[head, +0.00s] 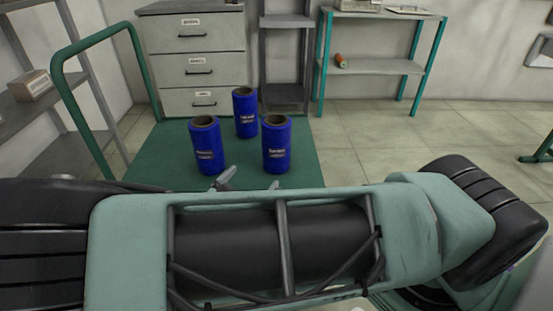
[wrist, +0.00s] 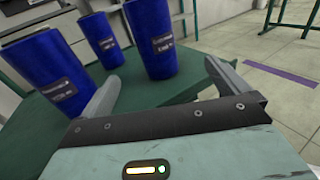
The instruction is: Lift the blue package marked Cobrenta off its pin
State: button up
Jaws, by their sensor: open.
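Three blue cylindrical packages with hollow brown tops and small pale labels stand upright on a green cart. In the head view they are a front left package (head: 206,146), a back package (head: 245,112) and a front right package (head: 276,146). The label print is too small to read, so I cannot tell which is Cobrenta. Any pins are hidden. The wrist view shows the left package (wrist: 55,75), back package (wrist: 103,42) and right package (wrist: 152,40). My gripper (wrist: 162,72) is open and empty, its fingers in front of the right package. In the head view, my arm hides most of it.
The green cart deck (head: 150,160) has a tubular handle (head: 92,45) at left. A drawer cabinet (head: 195,62) and grey shelf (head: 287,50) stand behind. A teal-legged table (head: 380,65) is back right. Shelving with a box (head: 32,86) is left.

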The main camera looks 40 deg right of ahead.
aim_at(271, 153)
jog(key=shift+t, duration=0.3)
jog(key=b+x, duration=0.1)
jog(key=x, duration=1)
jog(key=shift+w+a, duration=0.1)
jog(key=shift+w, duration=0.15)
jog(key=shift+r+b+x, duration=0.2)
jog(key=shift+b+x, duration=0.5)
jog(key=shift+x, duration=2.5)
jog(key=shift+w+a, duration=0.1)
jog(key=c, duration=1.2)
